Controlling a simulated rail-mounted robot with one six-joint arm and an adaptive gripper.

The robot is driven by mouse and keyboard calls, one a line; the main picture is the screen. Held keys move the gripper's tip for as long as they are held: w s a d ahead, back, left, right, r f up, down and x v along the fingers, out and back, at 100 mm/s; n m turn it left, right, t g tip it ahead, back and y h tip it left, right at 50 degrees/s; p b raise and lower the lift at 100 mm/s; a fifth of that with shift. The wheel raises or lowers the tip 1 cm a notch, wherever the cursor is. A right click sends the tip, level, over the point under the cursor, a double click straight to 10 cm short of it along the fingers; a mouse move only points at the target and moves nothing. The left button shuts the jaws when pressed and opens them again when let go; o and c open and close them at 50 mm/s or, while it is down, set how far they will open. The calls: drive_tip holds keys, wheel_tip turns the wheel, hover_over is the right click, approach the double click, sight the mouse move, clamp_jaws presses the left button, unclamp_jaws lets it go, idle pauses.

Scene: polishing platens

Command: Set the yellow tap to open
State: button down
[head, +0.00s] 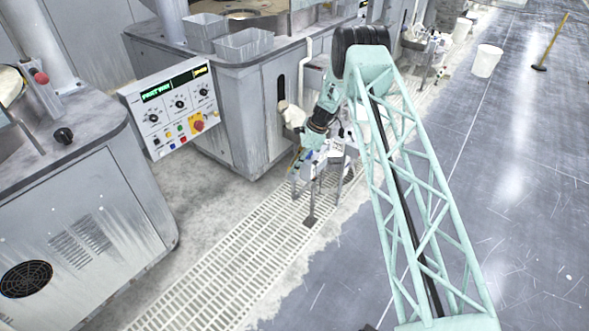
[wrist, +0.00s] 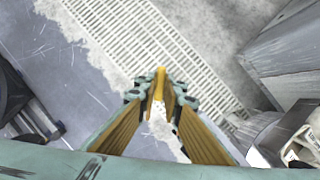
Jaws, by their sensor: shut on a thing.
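The yellow tap (wrist: 159,79) shows in the wrist view as a small upright yellow piece between my fingertips. My gripper (wrist: 160,93) is shut on it, with one finger touching each side. The tap's body and pipe are hidden, and I cannot tell its setting from here. In the head view my gripper (head: 299,159) is small, at the end of my teal arm, low beside the grey machine. There the tap is too small and covered to make out.
A small grey stand (head: 320,172) is close by my gripper, over the white floor grating (head: 215,265). The grey machine (head: 232,110) with its control panel (head: 178,108) stands to the left. A white bucket (head: 486,61) and open floor are to the right.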

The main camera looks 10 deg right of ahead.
drive_tip(key=n+g+b, duration=0.1)
drive_tip(key=n, duration=0.1)
drive_tip(key=n+g+b, duration=0.1)
drive_tip(key=n+b, duration=0.1)
drive_tip(key=n, duration=0.1)
drive_tip(key=shift+w+f+n, duration=0.15)
drive_tip(key=shift+w+n, duration=0.05)
drive_tip(key=shift+n, duration=0.1)
drive_tip(key=shift+a+n+g+h+b, duration=0.15)
drive_tip(key=shift+n+g+b, duration=0.25)
drive_tip(key=shift+n, duration=0.4)
drive_tip(key=shift+d+n+g+h+b, duration=0.1)
drive_tip(key=shift+n+g+h+b, duration=0.1)
drive_tip(key=shift+n+b, duration=0.45)
drive_tip(key=shift+n, duration=0.35)
drive_tip(key=c, duration=2.8)
unclamp_jaws()
drive_tip(key=shift+a, duration=0.1)
drive_tip(key=shift+o, duration=0.3)
drive_tip(key=shift+r, duration=0.25)
drive_tip(key=v, duration=1.2)
